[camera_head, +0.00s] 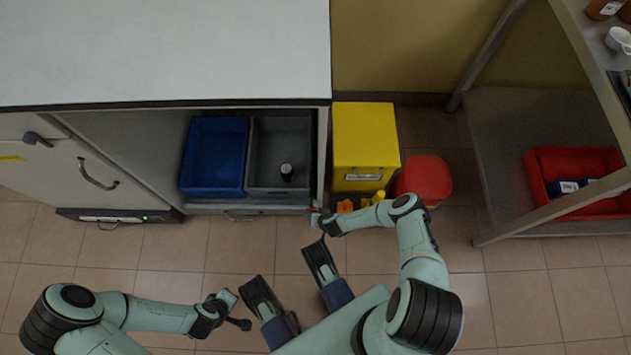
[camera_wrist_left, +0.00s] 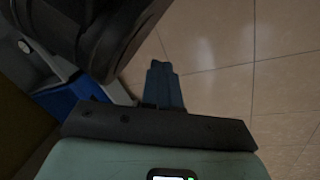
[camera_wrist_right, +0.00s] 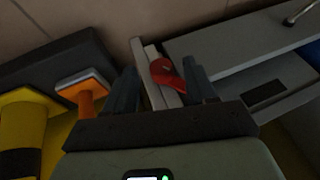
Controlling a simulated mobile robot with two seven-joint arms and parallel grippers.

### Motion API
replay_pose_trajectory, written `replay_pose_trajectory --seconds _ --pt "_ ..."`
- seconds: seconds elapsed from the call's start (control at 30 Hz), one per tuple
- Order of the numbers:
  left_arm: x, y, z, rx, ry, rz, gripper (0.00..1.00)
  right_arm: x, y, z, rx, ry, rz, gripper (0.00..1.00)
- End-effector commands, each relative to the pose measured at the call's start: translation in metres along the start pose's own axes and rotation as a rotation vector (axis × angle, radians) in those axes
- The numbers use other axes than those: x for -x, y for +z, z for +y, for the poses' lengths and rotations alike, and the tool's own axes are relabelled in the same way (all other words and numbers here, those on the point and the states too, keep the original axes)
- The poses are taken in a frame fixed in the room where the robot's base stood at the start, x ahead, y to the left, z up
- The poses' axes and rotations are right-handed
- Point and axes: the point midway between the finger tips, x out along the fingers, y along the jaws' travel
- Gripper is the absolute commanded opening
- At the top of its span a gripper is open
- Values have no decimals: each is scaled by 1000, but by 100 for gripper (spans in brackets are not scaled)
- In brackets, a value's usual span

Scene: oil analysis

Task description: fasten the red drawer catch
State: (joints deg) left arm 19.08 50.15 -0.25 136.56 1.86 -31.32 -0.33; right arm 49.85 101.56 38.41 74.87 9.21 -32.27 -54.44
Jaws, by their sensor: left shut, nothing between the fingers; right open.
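The red drawer catch (camera_wrist_right: 163,72) shows in the right wrist view at the end of the grey drawer front, in line with the gap between my right fingers. It is a small red spot in the head view (camera_head: 314,220). My right gripper (camera_wrist_right: 162,85) is open, with one finger on either side of the catch; I cannot tell whether they touch it. The grey drawer (camera_head: 215,209) lies low under the bench, with a small handle. My left gripper (camera_wrist_left: 163,82) is shut and empty, over the floor at lower left in the head view (camera_head: 232,298).
A blue bin (camera_head: 215,150) and a grey bin (camera_head: 282,135) stand in the bench's open bay. A yellow box (camera_head: 362,135), a red-lidded bin (camera_head: 425,178) and orange- and yellow-handled items stand right of the drawer, close to my right gripper.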

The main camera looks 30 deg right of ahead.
Motion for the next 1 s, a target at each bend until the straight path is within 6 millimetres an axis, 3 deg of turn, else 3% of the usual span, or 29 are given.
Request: replay_pose_trajectory --seconds 0.2,0.57,0.77,1.0 --pt "-13 18 -15 17 -28 -61 0 -11 0 0 -2 0 0 56" --pt "-14 22 -18 21 -34 -74 0 -12 0 0 -1 0 0 56" --pt "-14 22 -18 21 -33 -74 0 -12 0 0 -1 0 0 0" --pt "-14 22 -18 21 -33 -75 0 -12 -1 -1 5 9 0 0"
